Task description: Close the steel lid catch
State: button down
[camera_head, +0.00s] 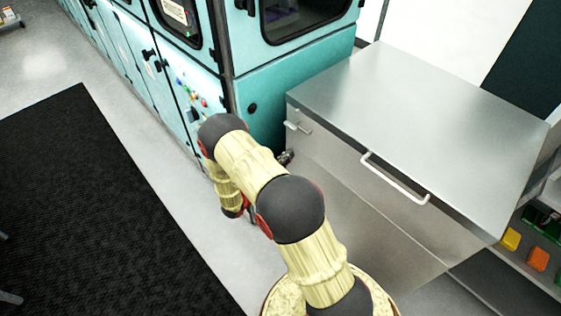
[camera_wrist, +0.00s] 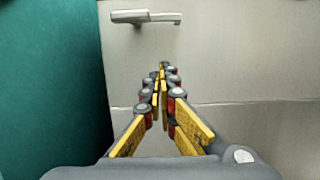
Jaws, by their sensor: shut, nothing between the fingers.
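The steel lid catch (camera_head: 298,127) is a small metal lever near the left end of the chest's front, just below the lid. In the wrist view the catch (camera_wrist: 146,17) lies level at the top, its arm reaching to the right. The steel lid (camera_head: 420,95) lies flat on the chest (camera_head: 340,190). My gripper (camera_wrist: 161,72) is shut and empty, below the catch and apart from it in the picture. In the head view my gripper (camera_head: 286,157) shows only in part beside the chest front; my arm hides the rest.
A white bar handle (camera_head: 395,180) is on the chest's front, right of the catch. A teal machine cabinet (camera_head: 285,85) stands close on the left. Coloured bins (camera_head: 537,258) sit at the right. A black mat (camera_head: 90,210) covers floor at the left.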

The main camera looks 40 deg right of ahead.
aim_at(297, 127)
jog(key=b+x, duration=0.1)
jog(key=x, duration=0.4)
jog(key=shift+r, duration=0.15)
jog(key=shift+a+r+b, duration=0.15)
jog(key=shift+r+b, duration=0.3)
jog(key=shift+r, duration=1.35)
jog(key=shift+r+p, duration=0.15)
jog(key=shift+p, duration=0.2)
jog(key=shift+s+n, duration=0.15)
jog(key=shift+n, duration=0.25)
jog(key=shift+t, duration=0.4)
